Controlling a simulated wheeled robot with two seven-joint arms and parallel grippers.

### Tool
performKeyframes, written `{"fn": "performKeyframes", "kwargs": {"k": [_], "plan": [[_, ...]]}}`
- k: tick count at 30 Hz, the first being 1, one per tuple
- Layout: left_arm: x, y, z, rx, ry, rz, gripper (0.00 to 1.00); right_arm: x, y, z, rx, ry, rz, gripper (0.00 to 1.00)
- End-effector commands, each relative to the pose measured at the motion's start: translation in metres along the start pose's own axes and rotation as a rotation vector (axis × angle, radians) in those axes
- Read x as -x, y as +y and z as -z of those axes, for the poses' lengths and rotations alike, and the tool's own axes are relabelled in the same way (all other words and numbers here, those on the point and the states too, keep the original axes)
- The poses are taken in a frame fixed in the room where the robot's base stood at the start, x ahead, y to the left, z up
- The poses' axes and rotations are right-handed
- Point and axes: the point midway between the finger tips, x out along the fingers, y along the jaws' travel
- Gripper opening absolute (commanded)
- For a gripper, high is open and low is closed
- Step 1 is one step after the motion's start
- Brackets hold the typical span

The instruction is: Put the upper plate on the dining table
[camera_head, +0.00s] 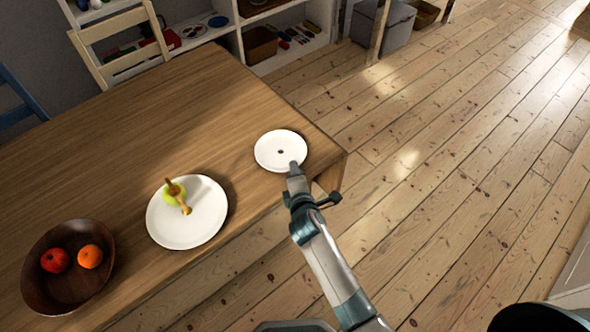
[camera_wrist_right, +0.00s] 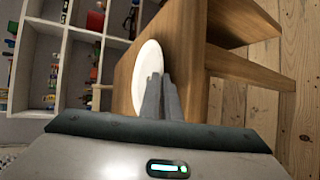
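A white plate with a small dark spot at its middle (camera_head: 281,150) is at the near right corner of the wooden dining table (camera_head: 130,125). My right gripper (camera_head: 296,170) is at the plate's near rim. In the right wrist view, its fingers (camera_wrist_right: 161,97) are close together with the rim of the plate (camera_wrist_right: 148,66) at them, and they look shut on it. I cannot tell whether the plate touches the tabletop or is slightly above it. My left gripper is not in view.
A second white plate (camera_head: 205,222) with a green and yellow item (camera_head: 176,192) lies to the left. A brown bowl (camera_head: 40,290) holds a red fruit and an orange one. A chair (camera_head: 115,45) and shelves (camera_head: 290,50) stand behind. Bare floor lies right.

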Motion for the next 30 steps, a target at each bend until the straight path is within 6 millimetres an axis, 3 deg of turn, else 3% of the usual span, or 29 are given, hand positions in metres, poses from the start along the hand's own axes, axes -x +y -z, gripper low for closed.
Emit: {"fn": "performKeyframes", "kwargs": {"k": [1, 2, 5, 14, 20, 30], "plan": [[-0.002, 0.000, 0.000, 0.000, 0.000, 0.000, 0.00, 0.001, -0.017, 0.002, 0.002, 0.001, 0.029, 0.00], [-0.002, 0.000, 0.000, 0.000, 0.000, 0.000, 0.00, 0.001, -0.017, 0.002, 0.002, 0.001, 0.030, 0.00], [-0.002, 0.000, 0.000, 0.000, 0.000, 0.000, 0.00, 0.001, -0.017, 0.002, 0.002, 0.002, 0.030, 0.22], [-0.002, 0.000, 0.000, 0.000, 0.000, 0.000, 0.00, 0.002, -0.019, 0.002, 0.002, 0.002, 0.032, 0.22], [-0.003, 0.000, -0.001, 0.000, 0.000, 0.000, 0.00, 0.013, -0.018, 0.002, 0.003, 0.002, 0.031, 0.22], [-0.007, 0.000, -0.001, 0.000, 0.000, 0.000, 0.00, 0.066, -0.015, 0.003, 0.002, 0.004, 0.022, 0.25]]}}
